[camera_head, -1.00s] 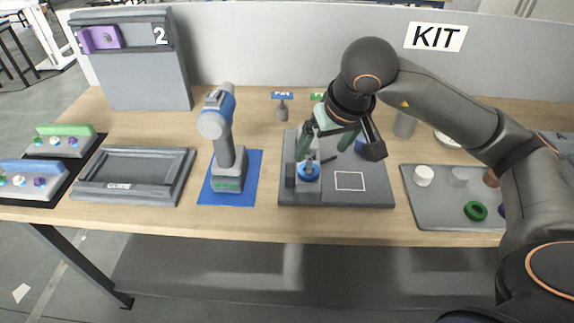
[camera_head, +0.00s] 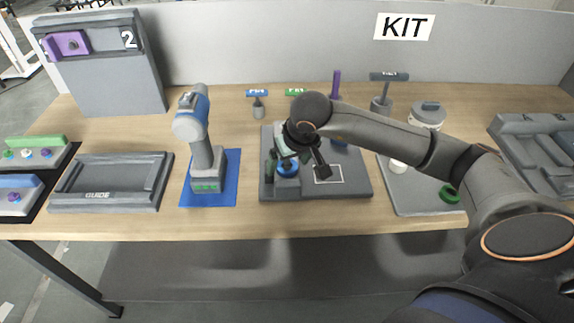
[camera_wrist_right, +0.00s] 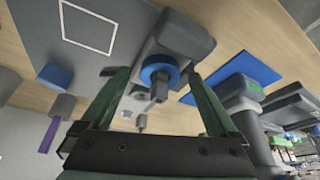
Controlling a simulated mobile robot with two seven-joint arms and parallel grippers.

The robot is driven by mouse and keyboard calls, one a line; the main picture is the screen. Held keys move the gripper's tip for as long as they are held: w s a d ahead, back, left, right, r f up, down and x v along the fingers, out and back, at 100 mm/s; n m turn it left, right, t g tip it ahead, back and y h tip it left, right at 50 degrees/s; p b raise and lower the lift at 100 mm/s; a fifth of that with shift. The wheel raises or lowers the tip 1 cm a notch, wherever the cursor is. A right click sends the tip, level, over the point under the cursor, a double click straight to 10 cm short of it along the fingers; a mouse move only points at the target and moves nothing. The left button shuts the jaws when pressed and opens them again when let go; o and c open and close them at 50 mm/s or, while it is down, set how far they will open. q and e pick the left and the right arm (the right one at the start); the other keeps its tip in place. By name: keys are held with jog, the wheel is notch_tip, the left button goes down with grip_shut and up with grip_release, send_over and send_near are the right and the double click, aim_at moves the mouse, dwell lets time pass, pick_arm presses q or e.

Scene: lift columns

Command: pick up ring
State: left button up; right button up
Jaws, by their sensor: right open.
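A blue ring (camera_head: 287,168) sits on a grey block on the grey fixture plate (camera_head: 350,190) near the middle of the table. In the right wrist view the blue ring (camera_wrist_right: 160,70) shows around a dark grey post. My right gripper (camera_head: 281,160) is close over it, with its green fingers apart. In the right wrist view my open right gripper (camera_wrist_right: 158,78) has one finger on each side of the ring's position, and nothing is clamped. A green ring (camera_head: 450,194) lies on the grey tray at the right. My left gripper is not in view.
A blue-and-grey tool (camera_head: 205,150) stands on a blue mat (camera_head: 230,190) left of the plate. A purple rod (camera_head: 336,85) and a T-handled tool (camera_head: 389,88) stand behind my arm. An empty grey tray (camera_head: 110,205) lies at left. The table's front edge is clear.

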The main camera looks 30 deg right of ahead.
jog(key=shift+c, duration=0.2)
grip_shut()
dwell(0.6)
